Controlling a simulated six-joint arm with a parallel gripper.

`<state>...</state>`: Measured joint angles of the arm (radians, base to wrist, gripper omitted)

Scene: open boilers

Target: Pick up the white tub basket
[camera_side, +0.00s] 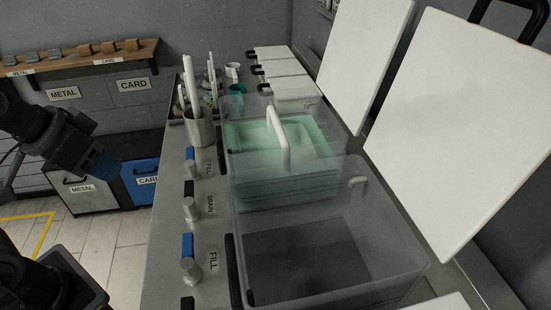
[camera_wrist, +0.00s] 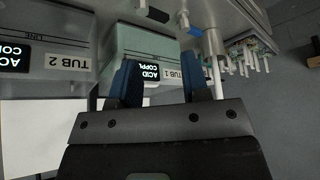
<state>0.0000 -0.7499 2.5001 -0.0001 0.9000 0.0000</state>
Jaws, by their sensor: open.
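The white tub basket shows in the side view as a tall white handle (camera_side: 279,137) rising out of a clear tub (camera_side: 238,170) of pale green liquid. The basket's body is sunk in the liquid and only faintly visible. My gripper (camera_side: 104,165) is at the left of the side view, well apart from the basket, on the other side of the bench's valve strip. In the wrist view its two blue fingers (camera_wrist: 159,80) are spread with no object held between them. Behind them is a tub front labelled TUB 1 (camera_wrist: 181,74); the basket cannot be made out there.
A second clear tub (camera_side: 335,275) with a dark floor stands nearer. Large white lids (camera_side: 455,120) stand raised along the right. Valves marked FILL and DRAIN (camera_side: 190,207) line the bench's left edge. A metal cup (camera_side: 200,130) with white rods stands behind them.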

